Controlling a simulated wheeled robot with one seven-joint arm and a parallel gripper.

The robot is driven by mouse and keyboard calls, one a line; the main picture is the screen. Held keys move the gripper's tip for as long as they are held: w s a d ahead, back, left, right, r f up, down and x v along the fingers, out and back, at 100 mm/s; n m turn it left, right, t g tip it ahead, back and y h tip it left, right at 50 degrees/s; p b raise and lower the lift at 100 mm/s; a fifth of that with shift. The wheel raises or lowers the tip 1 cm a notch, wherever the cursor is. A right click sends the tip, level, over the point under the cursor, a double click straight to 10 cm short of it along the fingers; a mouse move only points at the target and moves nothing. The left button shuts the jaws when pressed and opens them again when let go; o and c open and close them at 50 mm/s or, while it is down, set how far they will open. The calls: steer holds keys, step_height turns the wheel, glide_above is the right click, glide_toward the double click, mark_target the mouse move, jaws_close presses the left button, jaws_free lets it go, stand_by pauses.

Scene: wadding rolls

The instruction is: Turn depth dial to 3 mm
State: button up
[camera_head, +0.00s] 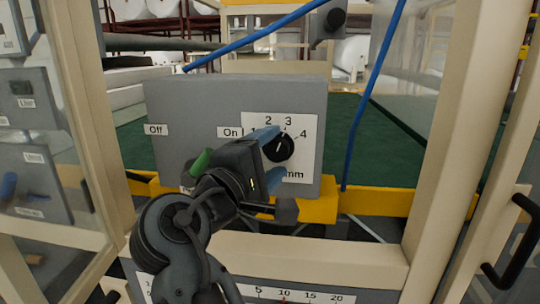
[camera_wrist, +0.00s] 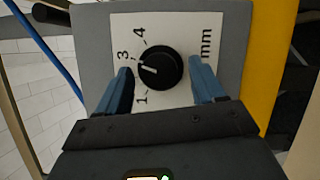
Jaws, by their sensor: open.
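The black depth dial (camera_head: 278,147) is on a white scale plate on a grey control box. It also shows in the wrist view (camera_wrist: 165,66). Its white pointer line aims between 2 and 3, seemingly nearer the 3. The 1, 3, 4 and "mm" show in the wrist view; a finger hides the 2 there. My gripper (camera_wrist: 160,68) is open, its blue fingers on either side of the dial. Gaps show between fingers and dial in the wrist view; I cannot tell whether the tips reach the dial's depth.
The grey box (camera_head: 195,105) has Off and On labels and a green handle (camera_head: 201,162), partly behind my arm. Blue rods (camera_head: 365,100) pass by the box. Cream frame posts (camera_head: 445,120) stand on both sides. A yellow rail (camera_head: 375,200) runs below.

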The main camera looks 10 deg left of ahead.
steer(key=v, duration=0.7)
steer(key=shift+s+a, duration=0.2)
steer(key=shift+s, duration=0.15)
